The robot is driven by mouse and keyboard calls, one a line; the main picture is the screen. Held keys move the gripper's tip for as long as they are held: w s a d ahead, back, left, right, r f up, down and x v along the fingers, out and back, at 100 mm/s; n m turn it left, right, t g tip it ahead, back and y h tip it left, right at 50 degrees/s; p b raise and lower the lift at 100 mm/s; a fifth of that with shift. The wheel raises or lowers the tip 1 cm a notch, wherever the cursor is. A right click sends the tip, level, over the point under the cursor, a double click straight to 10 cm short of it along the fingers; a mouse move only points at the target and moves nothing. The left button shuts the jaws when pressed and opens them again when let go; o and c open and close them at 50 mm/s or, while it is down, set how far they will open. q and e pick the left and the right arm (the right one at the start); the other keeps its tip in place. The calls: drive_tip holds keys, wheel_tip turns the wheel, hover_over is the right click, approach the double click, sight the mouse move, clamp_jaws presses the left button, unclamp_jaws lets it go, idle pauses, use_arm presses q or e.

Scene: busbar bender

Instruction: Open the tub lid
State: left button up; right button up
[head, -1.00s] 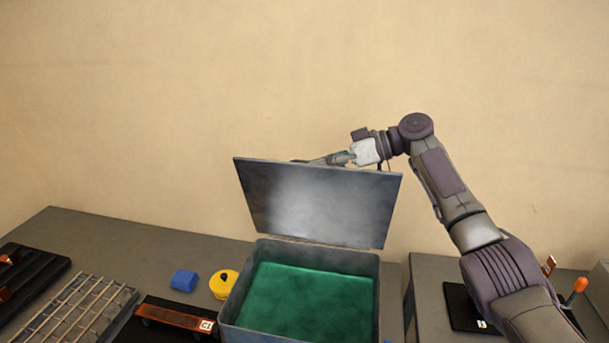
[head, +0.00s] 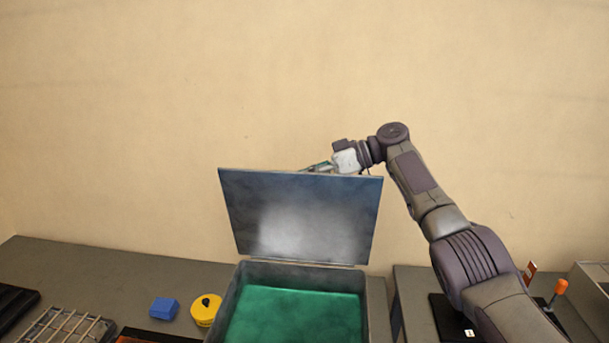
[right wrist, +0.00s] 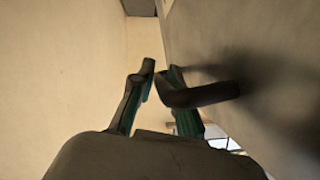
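The tub (head: 377,300) is an open grey box with green inside, at the bottom centre of the head view. Its grey lid (head: 300,215) stands raised, close to upright, along the tub's back edge. The lid shows along the right of the right wrist view (right wrist: 260,50). My right gripper (head: 316,167) is behind the lid's top edge. In the right wrist view, its fingers (right wrist: 161,72) lie on either side of a dark handle (right wrist: 205,95) on the lid's outer face and look closed on it. My left gripper is out of view.
A blue block (head: 164,308) and a yellow round object (head: 206,309) lie left of the tub. A wire rack (head: 62,328) is further left. An orange-tipped lever (head: 560,287) stands at the right. The wall behind is bare.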

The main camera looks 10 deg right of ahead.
drive_tip(key=v, duration=1.2)
idle(0.4)
